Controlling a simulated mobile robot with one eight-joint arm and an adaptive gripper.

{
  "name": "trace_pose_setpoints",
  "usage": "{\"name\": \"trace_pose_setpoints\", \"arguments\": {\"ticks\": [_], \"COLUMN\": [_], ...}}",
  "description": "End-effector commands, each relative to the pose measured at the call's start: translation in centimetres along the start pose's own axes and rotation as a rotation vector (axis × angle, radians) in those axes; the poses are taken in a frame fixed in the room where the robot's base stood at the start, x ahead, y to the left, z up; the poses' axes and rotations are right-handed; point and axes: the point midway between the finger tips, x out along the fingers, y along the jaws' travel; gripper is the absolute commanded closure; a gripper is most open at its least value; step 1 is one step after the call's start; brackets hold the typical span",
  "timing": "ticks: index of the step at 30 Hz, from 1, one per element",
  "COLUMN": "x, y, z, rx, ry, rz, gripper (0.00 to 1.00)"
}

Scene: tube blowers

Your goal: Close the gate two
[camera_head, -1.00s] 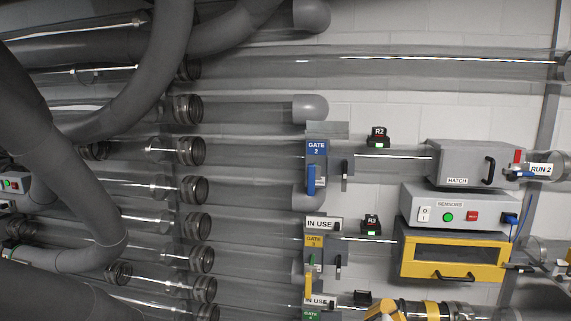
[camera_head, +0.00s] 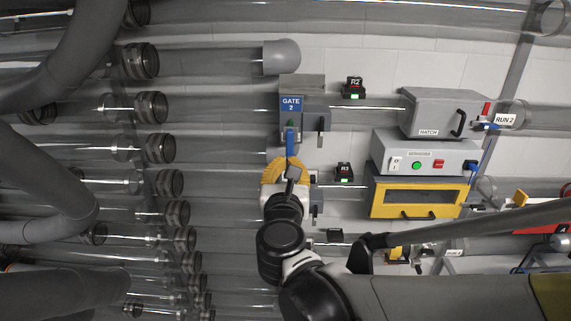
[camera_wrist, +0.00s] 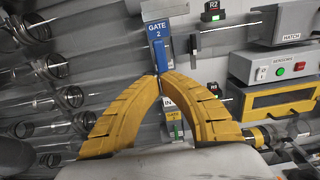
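Gate two is a grey block with a blue "GATE 2" label (camera_head: 291,104) in the head view; the label also shows in the wrist view (camera_wrist: 158,31). Its blue handle (camera_head: 291,143) hangs straight down below the label. In the wrist view, the handle (camera_wrist: 164,52) runs down to my fingertips. My gripper (camera_wrist: 163,75) has two yellow ribbed fingers whose tips come together at the handle's lower end. The tips look shut; I cannot tell whether the handle is pinched between them. In the head view, my gripper (camera_head: 290,160) is just below the handle, partly hidden by my wrist.
To the right are the R2 box (camera_head: 354,88), hatch (camera_head: 436,112), sensors box (camera_head: 425,153) and yellow cabinet (camera_head: 416,197). Clear tubes with dark ring ends (camera_head: 160,148) fill the left.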

Motion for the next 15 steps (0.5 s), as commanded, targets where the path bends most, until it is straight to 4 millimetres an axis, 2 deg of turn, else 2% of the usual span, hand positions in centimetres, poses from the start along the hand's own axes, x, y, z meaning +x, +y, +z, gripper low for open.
{"name": "trace_pose_setpoints", "arguments": {"ticks": [1,6,10,15], "x": [1.1,3.6,4.7,5.0], "y": [-0.1,-0.1,-0.1,-0.1], "z": [0.1,0.1,0.1,0.0], "rx": [0.000,0.001,0.001,0.001], "ry": [0.000,0.000,0.000,0.000], "rz": [-0.003,-0.001,-0.001,0.000], "gripper": [1.00,1.00,1.00,1.00]}}
